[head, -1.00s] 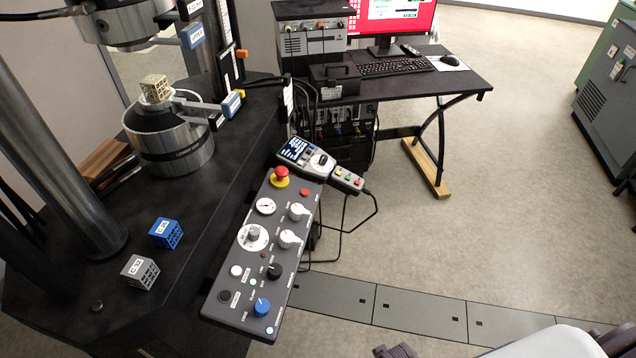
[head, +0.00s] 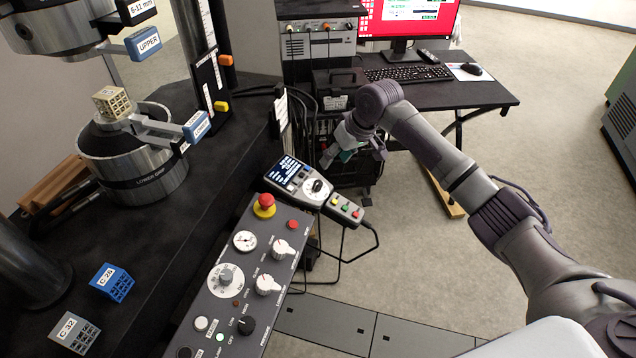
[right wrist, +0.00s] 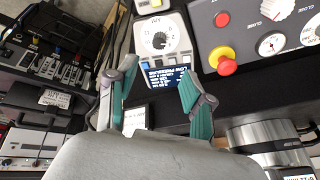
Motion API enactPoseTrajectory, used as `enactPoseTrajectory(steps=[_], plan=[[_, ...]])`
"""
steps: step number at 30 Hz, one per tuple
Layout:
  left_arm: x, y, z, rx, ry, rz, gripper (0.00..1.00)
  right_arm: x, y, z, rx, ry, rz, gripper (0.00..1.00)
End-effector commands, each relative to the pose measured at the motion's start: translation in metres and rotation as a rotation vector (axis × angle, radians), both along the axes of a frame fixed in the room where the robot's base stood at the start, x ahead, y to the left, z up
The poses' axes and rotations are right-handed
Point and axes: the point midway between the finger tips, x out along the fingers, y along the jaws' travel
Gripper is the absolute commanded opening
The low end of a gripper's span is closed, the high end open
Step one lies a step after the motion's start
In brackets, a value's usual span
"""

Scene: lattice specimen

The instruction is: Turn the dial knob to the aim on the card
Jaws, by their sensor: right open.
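A handheld control unit has a white round dial with a black dial knob (head: 317,186) and a lit screen (head: 286,171). It stands at the far end of the sloped control panel. The dial knob also shows in the right wrist view (right wrist: 159,40), beyond the fingertips. Another dial with a grey knob (head: 225,279) is on the panel. I cannot tell which card gives the aim. My right gripper (head: 352,158) is open and empty, behind and right of the unit; its teal fingers (right wrist: 158,85) are spread apart. My left gripper is out of view.
A red emergency button (head: 265,202) and several knobs sit on the control panel (head: 262,318). The test machine's lower grip (head: 130,165) holds a lattice cube (head: 111,101). A desk (head: 440,98) with a keyboard stands behind.

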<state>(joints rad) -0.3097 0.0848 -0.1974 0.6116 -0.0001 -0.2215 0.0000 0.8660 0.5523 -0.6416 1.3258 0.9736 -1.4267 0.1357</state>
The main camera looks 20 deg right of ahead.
Motion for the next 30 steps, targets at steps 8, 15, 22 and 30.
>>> enactPoseTrajectory(steps=[8, 15, 22, 30], plan=[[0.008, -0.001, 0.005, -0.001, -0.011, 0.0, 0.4, 0.015, 0.014, -0.047, 0.0, 0.004, 0.0, 0.51], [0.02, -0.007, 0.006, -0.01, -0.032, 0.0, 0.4, 0.032, 0.027, -0.093, 0.0, 0.003, 0.0, 0.51], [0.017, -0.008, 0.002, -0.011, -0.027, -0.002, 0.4, 0.04, 0.033, -0.116, 0.001, 0.0, 0.0, 0.51], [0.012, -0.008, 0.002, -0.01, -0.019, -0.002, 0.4, 0.042, 0.034, -0.121, 0.0, 0.0, 0.001, 0.51]])
